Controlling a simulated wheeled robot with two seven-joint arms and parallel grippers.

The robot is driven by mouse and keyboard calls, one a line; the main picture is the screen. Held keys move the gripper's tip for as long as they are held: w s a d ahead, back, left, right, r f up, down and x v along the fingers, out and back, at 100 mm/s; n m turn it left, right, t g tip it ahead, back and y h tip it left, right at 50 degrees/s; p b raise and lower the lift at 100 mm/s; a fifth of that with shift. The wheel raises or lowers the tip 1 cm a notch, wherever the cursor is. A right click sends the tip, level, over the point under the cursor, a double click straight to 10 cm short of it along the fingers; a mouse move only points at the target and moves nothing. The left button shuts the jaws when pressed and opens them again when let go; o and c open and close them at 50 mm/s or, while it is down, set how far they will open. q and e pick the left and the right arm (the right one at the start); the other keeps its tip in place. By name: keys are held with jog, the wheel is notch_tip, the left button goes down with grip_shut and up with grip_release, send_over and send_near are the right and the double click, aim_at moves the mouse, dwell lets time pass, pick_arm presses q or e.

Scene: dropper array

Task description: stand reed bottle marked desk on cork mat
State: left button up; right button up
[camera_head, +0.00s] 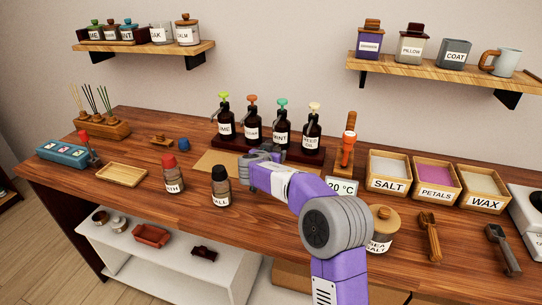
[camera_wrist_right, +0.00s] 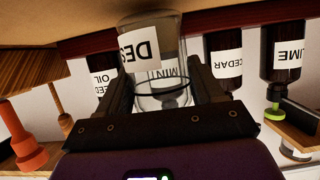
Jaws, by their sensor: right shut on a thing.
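The clear glass reed bottle (camera_wrist_right: 170,92) shows in the right wrist view, with a white label reading "DES" in part. My right gripper (camera_wrist_right: 163,92) is shut on it, one finger on each side. In the head view my right gripper (camera_head: 262,163) is over the right part of the tan cork mat (camera_head: 212,163) and hides the bottle. The wrist view is upside down, and a tan surface lies close to the bottle's base. I cannot tell whether they touch. My left gripper is not in view.
Dark pump bottles (camera_head: 252,125) stand on a dark red stand just behind the mat. A black-capped jar (camera_head: 221,188) and a red-capped jar (camera_head: 173,175) stand in front. An orange-headed wooden tool (camera_head: 348,142) and salt, petals and wax boxes are to the right.

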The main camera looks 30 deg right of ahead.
jog(key=shift+f, duration=0.15)
dwell(0.5)
jog(key=shift+f, duration=0.35)
jog(key=o, duration=1.3)
jog(key=shift+f, duration=0.1)
jog(key=shift+c, duration=0.2)
jog(key=shift+a, duration=0.1)
